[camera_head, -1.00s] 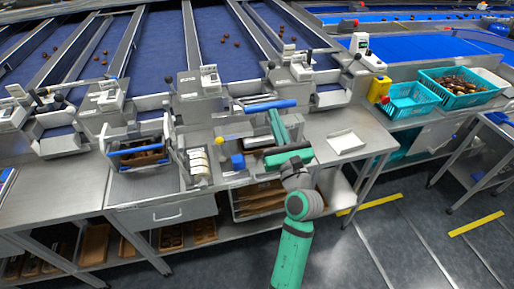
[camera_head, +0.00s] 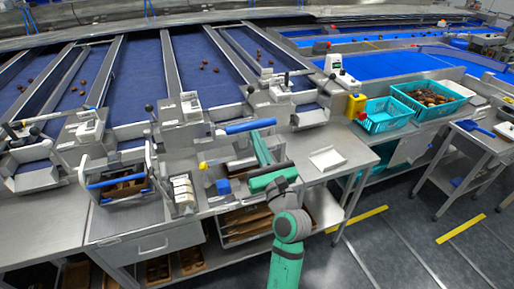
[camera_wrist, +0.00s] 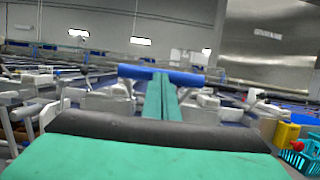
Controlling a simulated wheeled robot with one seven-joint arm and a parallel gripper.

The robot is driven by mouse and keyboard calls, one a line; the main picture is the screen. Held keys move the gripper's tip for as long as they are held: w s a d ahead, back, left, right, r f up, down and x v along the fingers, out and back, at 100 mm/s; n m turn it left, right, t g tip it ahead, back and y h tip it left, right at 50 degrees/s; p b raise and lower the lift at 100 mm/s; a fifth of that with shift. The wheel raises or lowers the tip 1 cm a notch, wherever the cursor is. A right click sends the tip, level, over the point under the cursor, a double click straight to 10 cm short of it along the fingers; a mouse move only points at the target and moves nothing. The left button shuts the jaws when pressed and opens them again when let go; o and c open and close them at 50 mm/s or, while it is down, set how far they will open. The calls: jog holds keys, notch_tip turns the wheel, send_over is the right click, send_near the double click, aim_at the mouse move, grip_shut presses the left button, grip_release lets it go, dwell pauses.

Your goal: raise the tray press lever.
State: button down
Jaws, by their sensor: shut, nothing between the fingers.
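A long blue bar handle (camera_head: 250,126) lies across the bench, in front of my gripper (camera_head: 258,137). I take it for the tray press lever's grip; its side arms are hard to make out. In the wrist view the blue bar (camera_wrist: 160,76) runs crosswise at the tips of my green fingers (camera_wrist: 160,82). The fingers are together and hold nothing. I cannot tell whether the tips touch the bar. The bar's middle is partly hidden behind them in the wrist view.
A second blue-handled frame (camera_head: 115,182) stands over a brown tray on the left. White rolls (camera_head: 182,192) and a blue block (camera_head: 223,187) are nearer. A white tray (camera_head: 327,159) lies right of my gripper.

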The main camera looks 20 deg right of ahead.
jog(key=s+r+v, duration=0.1)
jog(key=r+v, duration=0.1)
jog(key=v, duration=0.9)
jog(key=shift+s+r, duration=0.2)
jog(key=shift+s, duration=0.1)
jog(key=shift+d, duration=0.1)
jog(key=s+a+f+m+y, duration=0.2)
jog(key=s+a+f+m, duration=0.35)
jog(key=a, duration=0.35)
jog(key=s+a+f+m+y, duration=0.2)
jog(key=s+a+f+m, duration=0.35)
jog(key=a+m, duration=0.2)
jog(key=s+a+f+m+g+h, duration=0.2)
jog(key=s+f+m, duration=0.5)
jog(key=s+m, duration=0.4)
jog(key=s+a+f+m+g+h, duration=0.2)
jog(key=s+a+f+m+g, duration=0.1)
jog(key=s+f+m, duration=0.5)
jog(key=s+m+g, duration=0.1)
jog(key=s+m, duration=0.2)
jog(key=m, duration=0.1)
jog(key=shift+f, duration=0.3)
